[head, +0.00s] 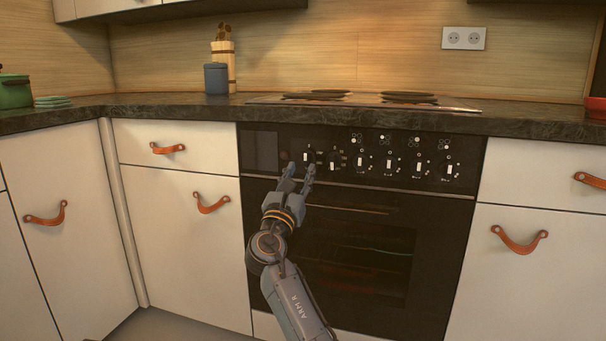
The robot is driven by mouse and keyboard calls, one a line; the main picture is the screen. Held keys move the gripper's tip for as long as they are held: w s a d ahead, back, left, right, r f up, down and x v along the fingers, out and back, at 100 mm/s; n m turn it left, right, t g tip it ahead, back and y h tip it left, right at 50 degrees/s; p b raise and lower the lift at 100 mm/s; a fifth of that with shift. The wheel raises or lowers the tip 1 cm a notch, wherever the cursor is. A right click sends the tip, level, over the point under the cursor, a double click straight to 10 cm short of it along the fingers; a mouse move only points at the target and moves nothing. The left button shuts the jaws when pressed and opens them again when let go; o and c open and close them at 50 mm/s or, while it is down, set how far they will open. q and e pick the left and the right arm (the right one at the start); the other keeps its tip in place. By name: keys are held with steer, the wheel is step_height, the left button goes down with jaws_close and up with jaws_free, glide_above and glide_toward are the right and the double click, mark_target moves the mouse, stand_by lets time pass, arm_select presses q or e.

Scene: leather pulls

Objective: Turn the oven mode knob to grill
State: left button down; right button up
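The black oven (345,245) is built in under the counter. Its control panel holds a row of black knobs with white pointer marks. The leftmost knob (308,157) is right by my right gripper's fingertips, and a second knob (333,159) is just right of it. The markings are too small to read, so I cannot tell which knob sets the mode. My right gripper (299,170) is in front of the panel's left part, with its two fingers apart and nothing seen between them. Whether it touches the knob is unclear. My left gripper is not in view.
The oven door handle (350,186) runs across below the knobs. Cooking plates (408,97) sit on the hob above. White drawers with leather pulls (211,203) flank the oven. A blue-grey canister (216,79) and a green pot (15,91) stand on the dark counter.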

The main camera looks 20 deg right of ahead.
mark_target(305, 161)
steer(key=shift+b+x, duration=0.5)
steer(key=shift+x, duration=1.35)
jaws_close()
